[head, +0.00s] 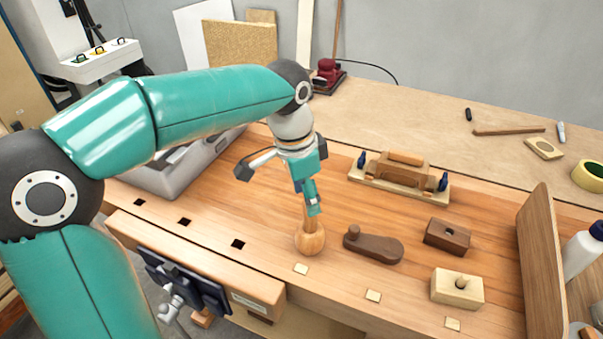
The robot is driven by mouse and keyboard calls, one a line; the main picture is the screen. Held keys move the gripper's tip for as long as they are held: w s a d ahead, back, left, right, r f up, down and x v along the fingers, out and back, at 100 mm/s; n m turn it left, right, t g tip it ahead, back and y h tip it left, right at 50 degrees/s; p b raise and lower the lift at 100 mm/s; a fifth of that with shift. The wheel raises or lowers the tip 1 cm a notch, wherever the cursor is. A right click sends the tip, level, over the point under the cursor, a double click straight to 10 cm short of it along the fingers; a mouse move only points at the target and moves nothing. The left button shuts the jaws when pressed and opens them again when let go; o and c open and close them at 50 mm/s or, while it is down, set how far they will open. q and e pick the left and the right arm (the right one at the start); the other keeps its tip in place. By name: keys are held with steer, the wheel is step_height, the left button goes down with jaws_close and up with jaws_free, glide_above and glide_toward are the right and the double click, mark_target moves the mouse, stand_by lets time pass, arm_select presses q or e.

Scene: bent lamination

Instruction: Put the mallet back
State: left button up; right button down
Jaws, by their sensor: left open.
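The mallet (309,239) looks like the pale wooden piece with a round head resting on the workbench (215,210) and a handle pointing up. It stands near the front of the bench. My left gripper (280,188) is above it with its jaws spread wide. One finger hangs at the upper left, apart from the mallet. The other finger is at the top of the handle and hides part of it; I cannot tell whether it touches. My right gripper is out of view.
Right of the mallet lie a dark brown wooden tool (374,246), a dark block (447,237) and a pale block (457,288). A clamped wooden form (403,172) stands behind them. An upright board (540,265) bounds the right side. A grey case (180,165) sits left.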

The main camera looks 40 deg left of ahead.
arm_select(q)
steer(key=r, duration=0.5)
steer(key=shift+s+a+r, duration=0.1)
steer(key=shift+s+a, duration=0.1)
steer(key=shift+s, duration=0.15)
